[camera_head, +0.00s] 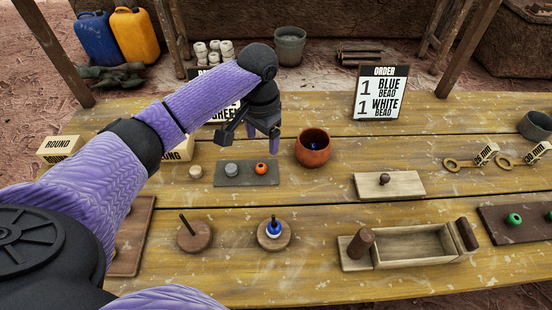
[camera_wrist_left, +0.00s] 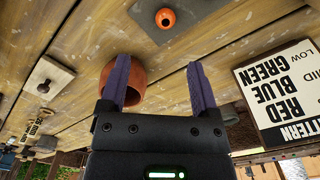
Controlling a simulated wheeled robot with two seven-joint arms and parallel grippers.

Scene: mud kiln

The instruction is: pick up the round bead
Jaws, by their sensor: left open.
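A round orange-red bead (camera_head: 261,168) with a dark hole sits on the right part of a dark grey slab (camera_head: 245,180). It also shows at the top of the left wrist view (camera_wrist_left: 165,19). A grey rounded piece (camera_head: 231,168) sits beside it on the slab. My left gripper (camera_head: 249,138) is open and empty, in the air above the table behind the bead in the head view. In the left wrist view its two fingers (camera_wrist_left: 159,72) stand apart, with the bead beyond their tips. My right gripper does not show.
A terracotta bowl (camera_head: 313,150) with something blue inside stands right of the slab. Two peg stands are in front, one holding blue and white beads (camera_head: 274,230). A wooden box (camera_head: 410,245), a knobbed board (camera_head: 389,186) and green beads (camera_head: 514,219) lie to the right.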

